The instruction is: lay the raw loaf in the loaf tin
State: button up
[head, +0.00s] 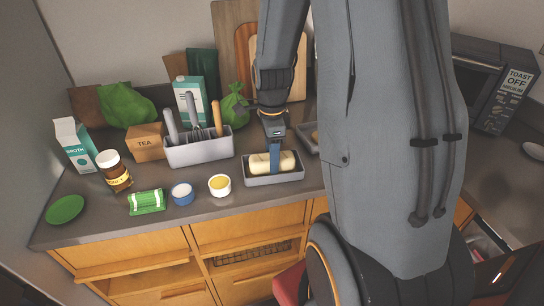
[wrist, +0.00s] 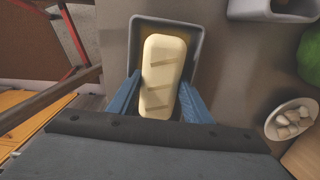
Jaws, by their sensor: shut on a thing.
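The raw loaf (head: 262,163) is pale, long and rounded. In the wrist view the loaf (wrist: 161,75) shows slanting score marks on top. It is inside the outline of the grey loaf tin (head: 276,180), lengthwise with it; whether it rests on the bottom I cannot tell. The tin's rim (wrist: 201,28) shows around the far end of the loaf in the wrist view. My gripper (head: 275,158) points down over the tin. Its blue fingers (wrist: 158,98) are on both sides of the loaf, shut on it. The near end of the tin is hidden by my gripper.
A yellow-filled white bowl (head: 219,186) and a blue bowl (head: 182,193) stand left of the tin. Behind them is a grey utensil holder (head: 200,151). Another grey tray (head: 308,138) is partly hidden behind my arm. A toaster oven (head: 492,82) is at right. The counter's front edge is close.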

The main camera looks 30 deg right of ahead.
jog(key=shift+f, duration=0.5)
dwell(0.4)
jog(key=o, duration=1.4)
jog(key=shift+c, duration=0.2)
jog(key=shift+r, duration=0.1)
jog(key=shift+r+b, duration=1.1)
jog(key=shift+r, duration=2.75)
